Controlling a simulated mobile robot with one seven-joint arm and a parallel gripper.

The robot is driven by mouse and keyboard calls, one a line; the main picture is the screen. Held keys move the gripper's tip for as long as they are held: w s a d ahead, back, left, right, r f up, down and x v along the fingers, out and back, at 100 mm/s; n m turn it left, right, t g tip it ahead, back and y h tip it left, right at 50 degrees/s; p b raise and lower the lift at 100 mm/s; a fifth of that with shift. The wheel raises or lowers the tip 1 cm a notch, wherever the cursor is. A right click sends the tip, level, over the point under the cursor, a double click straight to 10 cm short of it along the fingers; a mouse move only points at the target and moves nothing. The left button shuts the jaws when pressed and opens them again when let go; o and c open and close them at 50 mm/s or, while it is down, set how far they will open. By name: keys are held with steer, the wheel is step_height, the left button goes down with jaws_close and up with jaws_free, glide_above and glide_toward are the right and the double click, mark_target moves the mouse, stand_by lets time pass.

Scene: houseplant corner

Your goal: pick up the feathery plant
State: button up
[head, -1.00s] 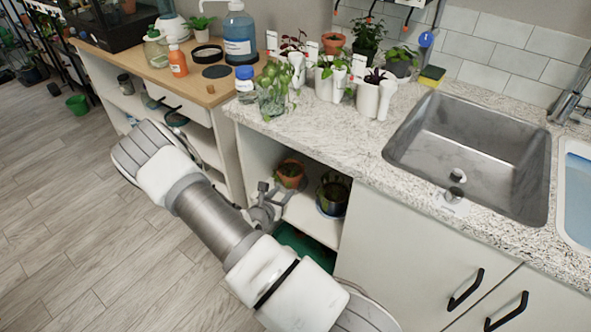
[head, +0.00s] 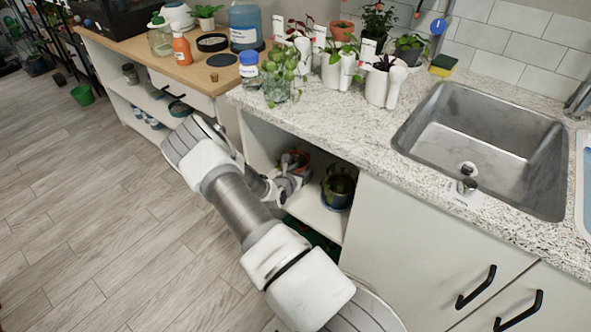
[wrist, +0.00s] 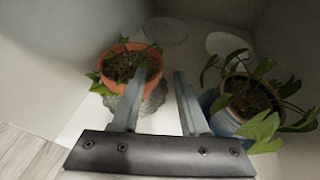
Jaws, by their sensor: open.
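Two potted plants stand in the open cabinet under the counter. One is in a terracotta pot (wrist: 107,85) with small leaves (wrist: 122,64) spilling over its rim. The pot also shows in the head view (head: 302,159), partly behind my gripper. The other plant, with broad leaves (wrist: 262,130), is in a blue and white striped pot (wrist: 228,118). I cannot tell for sure which is the feathery plant. My gripper (wrist: 160,72) is open and empty.
The white shelf and cabinet walls close in around both pots. The stone counter (head: 340,112) overhangs them and bears several plants and white pots. A sink (head: 480,140) is at the right. The wooden floor (head: 90,210) at the left is clear.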

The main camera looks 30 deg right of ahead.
mark_target(306, 165)
steer(key=b+x, duration=0.1)
steer(key=x, duration=0.4)
steer(key=shift+w+d+f, duration=0.1)
steer(key=shift+w+d, duration=0.1)
jaws_close()
stand_by(1.0)
